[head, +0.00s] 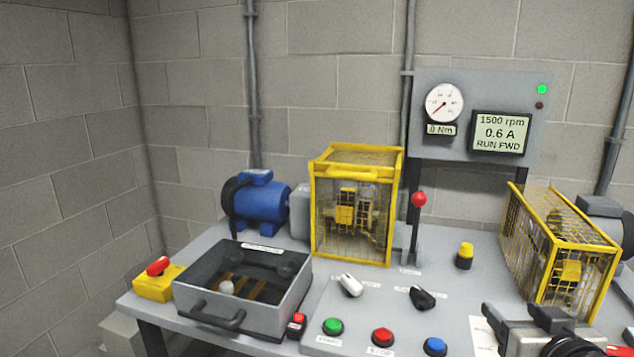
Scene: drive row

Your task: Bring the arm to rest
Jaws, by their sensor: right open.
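My right gripper (515,330) is in the bottom right corner of the head view, partly cut off by the frame edge. It is open, and I see nothing held in it. It is over the front right part of the grey bench (450,290), near a white paper sheet (482,335). Whether it touches the bench I cannot tell. My left gripper is not in view.
A yellow cage guard (570,235) stands close behind my right gripper. Another cage (318,215), a blue motor (262,204), a red-knobbed lever (418,200), buttons and a grey tray (250,312) occupy the bench. The panel display (500,133) reads 1500 rpm, RUN FWD.

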